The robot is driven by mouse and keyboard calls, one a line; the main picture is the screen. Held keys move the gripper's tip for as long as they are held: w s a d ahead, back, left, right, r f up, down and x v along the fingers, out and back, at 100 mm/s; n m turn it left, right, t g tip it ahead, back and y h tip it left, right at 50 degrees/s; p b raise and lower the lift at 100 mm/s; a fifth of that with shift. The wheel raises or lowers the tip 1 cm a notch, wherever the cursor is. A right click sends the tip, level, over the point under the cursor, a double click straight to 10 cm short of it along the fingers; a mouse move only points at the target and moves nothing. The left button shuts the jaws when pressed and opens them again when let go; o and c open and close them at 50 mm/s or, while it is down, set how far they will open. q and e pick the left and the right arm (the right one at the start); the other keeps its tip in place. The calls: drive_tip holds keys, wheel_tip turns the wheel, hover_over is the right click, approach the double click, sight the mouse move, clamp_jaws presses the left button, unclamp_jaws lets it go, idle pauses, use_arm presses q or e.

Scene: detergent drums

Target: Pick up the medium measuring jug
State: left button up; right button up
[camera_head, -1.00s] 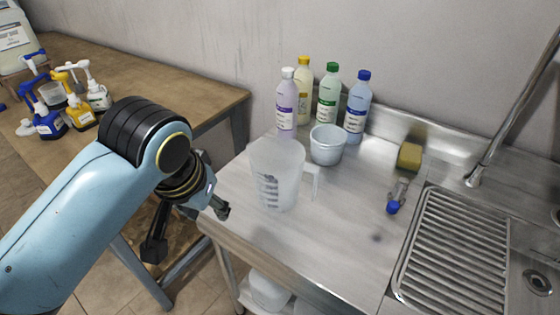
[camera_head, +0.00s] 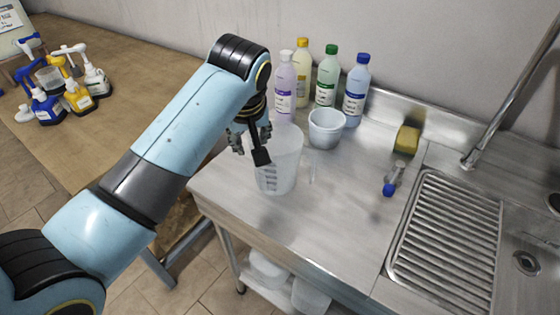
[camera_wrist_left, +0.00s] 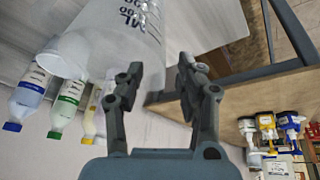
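The translucent measuring jug (camera_head: 280,172) with dark scale marks stands upright near the left end of the steel counter (camera_head: 300,222). Its handle points right. My left gripper (camera_head: 249,151) is open at the jug's left side, and one finger overlaps the jug in the head view. In the left wrist view the jug (camera_wrist_left: 108,38) is large and upside down, beyond and to the left of the open fingers (camera_wrist_left: 160,70). Nothing is held between the fingers. Whether a finger touches the jug, I cannot tell. My right gripper is out of view.
A white tub (camera_head: 327,129) stands just behind the jug, with a purple-label bottle (camera_head: 285,88) and several others along the wall. A sponge (camera_head: 407,139), a small blue-capped bottle (camera_head: 393,181) and the sink drainer (camera_head: 448,232) are right. Pump bottles (camera_head: 78,97) stand on the wooden bench.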

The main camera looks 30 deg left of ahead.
use_arm(q)
drive_tip(key=x, duration=0.4)
drive_tip(key=shift+r, duration=0.1)
clamp_jaws()
